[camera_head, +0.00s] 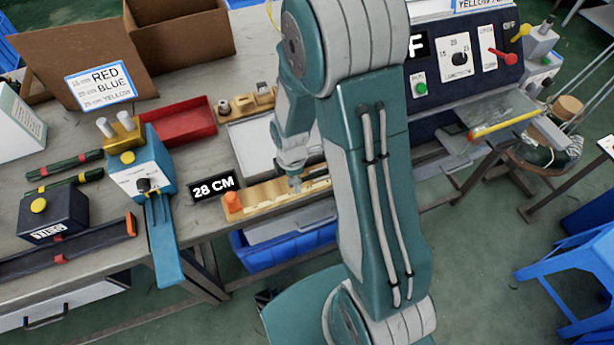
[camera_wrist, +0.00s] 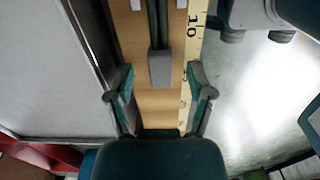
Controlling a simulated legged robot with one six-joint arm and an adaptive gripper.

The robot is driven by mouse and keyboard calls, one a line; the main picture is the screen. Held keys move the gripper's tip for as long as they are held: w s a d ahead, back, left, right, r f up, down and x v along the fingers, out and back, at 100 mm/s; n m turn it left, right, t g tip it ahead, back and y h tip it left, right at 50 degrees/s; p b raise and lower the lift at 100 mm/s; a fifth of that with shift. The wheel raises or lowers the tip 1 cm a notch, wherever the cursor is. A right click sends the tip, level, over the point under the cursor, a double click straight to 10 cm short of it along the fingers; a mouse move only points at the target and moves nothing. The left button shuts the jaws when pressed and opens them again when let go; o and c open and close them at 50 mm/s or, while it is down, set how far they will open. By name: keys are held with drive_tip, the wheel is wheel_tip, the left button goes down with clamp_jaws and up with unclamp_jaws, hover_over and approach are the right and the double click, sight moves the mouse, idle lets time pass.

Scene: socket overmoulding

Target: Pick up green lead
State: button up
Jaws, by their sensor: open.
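A dark green lead (camera_wrist: 158,25) with a grey block-shaped end (camera_wrist: 160,68) lies along the wooden measuring board (camera_head: 265,193). In the wrist view my gripper (camera_wrist: 160,88) is open, with one finger on each side of the board. The lead's grey end sits between and slightly ahead of the fingertips, with gaps on both sides. In the head view my gripper (camera_head: 295,182) is over the board, and my arm hides the board's far part and most of the lead. I cannot tell the exact height of the fingers above the board.
A "28 CM" sign (camera_head: 214,185) and a blue clamp device (camera_head: 141,168) stand left of the board. A grey tray (camera_head: 255,145) and red tray (camera_head: 182,121) lie behind. A blue bin (camera_head: 285,250) is below the table edge. Two dark banded leads (camera_head: 65,165) lie at far left.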

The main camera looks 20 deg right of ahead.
clamp_jaws()
drive_tip(key=shift+r, duration=0.1)
